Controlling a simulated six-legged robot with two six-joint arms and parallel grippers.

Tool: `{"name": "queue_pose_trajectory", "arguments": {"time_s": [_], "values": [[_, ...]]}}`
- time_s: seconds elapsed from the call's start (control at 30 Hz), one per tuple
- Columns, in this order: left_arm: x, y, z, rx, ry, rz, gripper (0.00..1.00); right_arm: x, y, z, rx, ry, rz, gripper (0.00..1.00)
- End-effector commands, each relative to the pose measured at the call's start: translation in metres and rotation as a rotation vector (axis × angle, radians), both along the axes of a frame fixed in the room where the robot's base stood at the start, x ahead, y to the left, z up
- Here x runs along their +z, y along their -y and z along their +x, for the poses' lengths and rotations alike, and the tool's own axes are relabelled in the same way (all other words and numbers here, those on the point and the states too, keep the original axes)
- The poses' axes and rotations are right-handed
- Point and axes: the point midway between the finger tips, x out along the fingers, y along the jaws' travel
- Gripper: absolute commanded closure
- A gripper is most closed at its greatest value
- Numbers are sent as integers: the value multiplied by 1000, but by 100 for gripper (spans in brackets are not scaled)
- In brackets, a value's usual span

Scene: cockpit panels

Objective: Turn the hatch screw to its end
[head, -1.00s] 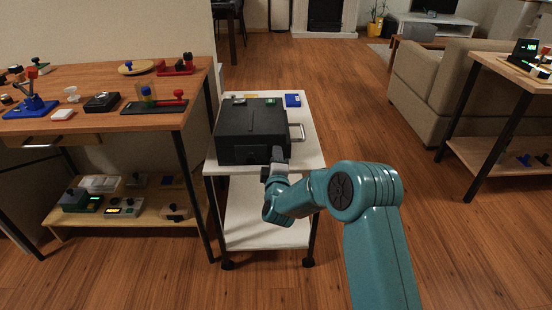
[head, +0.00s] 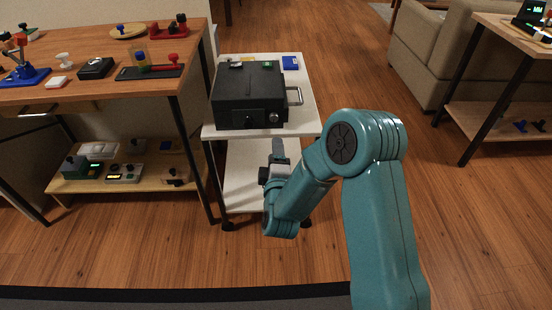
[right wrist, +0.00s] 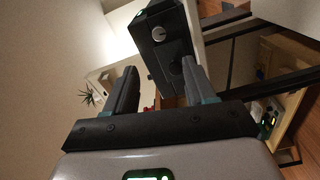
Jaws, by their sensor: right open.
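A black box (head: 250,92) stands on the white cart (head: 307,112). In the head view the silver one (head: 274,117) is small, at the right of the front face. My right gripper (head: 278,150) is in front of the box and lower in the picture, apart from it. Its two fingers (right wrist: 160,74) are open with nothing between them. My left gripper is not in view.
A wooden workbench (head: 110,88) with several devices stands to the left, with a lower shelf (head: 130,183). A metal handle (head: 295,96) sticks out at the box's right side. A blue item (head: 290,63) lies behind it on the cart. Open floor lies to the right.

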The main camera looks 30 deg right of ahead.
Motion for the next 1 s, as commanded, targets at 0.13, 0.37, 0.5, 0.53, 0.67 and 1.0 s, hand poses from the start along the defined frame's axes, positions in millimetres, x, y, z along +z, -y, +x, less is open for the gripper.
{"name": "queue_pose_trajectory", "arguments": {"time_s": [0.13, 0.37, 0.5, 0.53, 0.67, 1.0], "values": [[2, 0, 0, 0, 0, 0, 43, 0, -11, -17, 2, 0, 1, 45], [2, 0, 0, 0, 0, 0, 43, 0, -15, -24, -1, 1, 0, 45], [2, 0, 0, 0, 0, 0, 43, 0, -14, -24, 0, 1, 0, 45], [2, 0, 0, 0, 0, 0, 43, 0, -14, -24, 0, 1, 0, 45], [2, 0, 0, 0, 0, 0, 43, 0, -14, -23, 0, 1, 0, 45], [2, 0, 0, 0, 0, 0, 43, -1, -16, -22, 7, 59, 110, 46]]}}
